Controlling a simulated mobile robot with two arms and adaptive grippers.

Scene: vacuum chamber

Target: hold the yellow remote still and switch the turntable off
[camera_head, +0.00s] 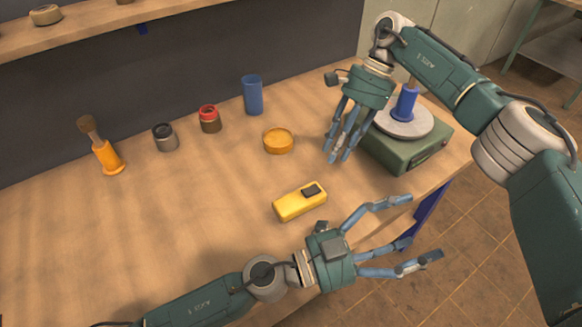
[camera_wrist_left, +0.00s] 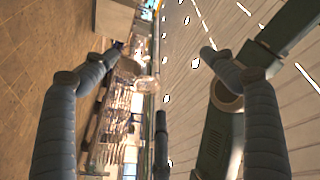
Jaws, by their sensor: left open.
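The yellow remote (camera_head: 297,204) with a dark patch on top lies on the table, free of both grippers. My left gripper (camera_head: 420,230) is open and empty, to the right of the remote and past the table's edge. Its spread fingers show in the left wrist view (camera_wrist_left: 157,60) with nothing between them. The turntable (camera_head: 400,152) is a green box with a grey disc, at the table's right side; a blue object (camera_head: 405,106) stands on the disc. My right gripper (camera_head: 339,158) points down just left of the turntable, fingertips close together; its opening is unclear. I cannot make out the switch.
An orange round tin (camera_head: 278,141) lies behind the remote. A blue cup (camera_head: 253,95), a red-topped jar (camera_head: 209,119), a grey jar (camera_head: 165,137) and an orange-handled brush (camera_head: 106,157) stand at the back. The table's left front is clear.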

